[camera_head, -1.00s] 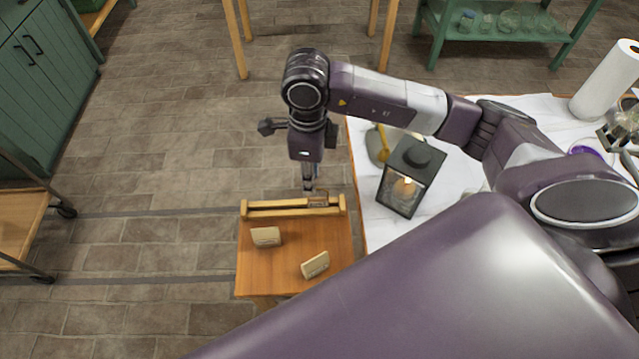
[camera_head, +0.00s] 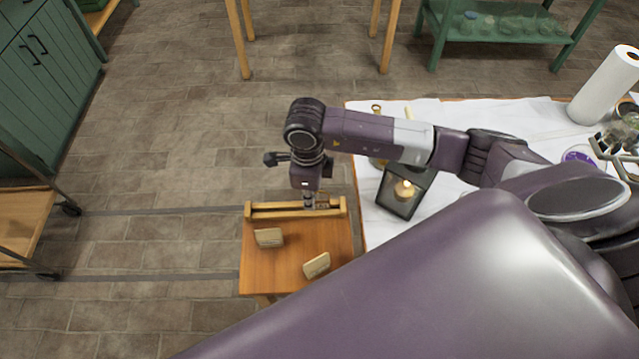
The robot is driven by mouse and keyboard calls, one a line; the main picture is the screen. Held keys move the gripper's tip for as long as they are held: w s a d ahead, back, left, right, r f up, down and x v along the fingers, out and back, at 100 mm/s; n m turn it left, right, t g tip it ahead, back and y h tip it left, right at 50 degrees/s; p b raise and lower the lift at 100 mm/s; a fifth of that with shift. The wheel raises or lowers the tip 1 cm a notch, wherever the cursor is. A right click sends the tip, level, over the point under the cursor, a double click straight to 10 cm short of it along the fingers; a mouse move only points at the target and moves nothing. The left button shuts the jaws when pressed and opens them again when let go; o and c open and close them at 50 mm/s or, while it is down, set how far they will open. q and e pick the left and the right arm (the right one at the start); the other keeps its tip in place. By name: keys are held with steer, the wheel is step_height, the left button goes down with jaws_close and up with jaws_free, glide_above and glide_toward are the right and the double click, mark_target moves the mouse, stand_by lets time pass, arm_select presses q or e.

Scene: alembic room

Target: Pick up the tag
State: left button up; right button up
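Two small pale wooden tags stand tilted on a small wooden table (camera_head: 290,278): one tag (camera_head: 268,238) at the left and one tag (camera_head: 317,265) nearer the front right. A long low wooden rack (camera_head: 270,211) lies along the table's back edge. My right gripper (camera_head: 309,204) points down at the rack's right half, behind both tags and apart from them. Its fingers are small and dark, and I cannot tell if they are open. A small brownish piece (camera_head: 323,200) shows beside the fingers; I cannot tell if it is held. My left gripper is not in view.
A white-covered table (camera_head: 370,225) stands close at the right with a dark lantern (camera_head: 405,190) and a paper towel roll (camera_head: 605,85). A wooden cart (camera_head: 22,225) stands at the left. The paved floor between is clear.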

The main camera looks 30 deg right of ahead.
jaws_close()
steer(key=shift+r, duration=0.5)
step_height(320, 180, up, 19)
steer(key=b, duration=0.3)
stand_by(0.5)
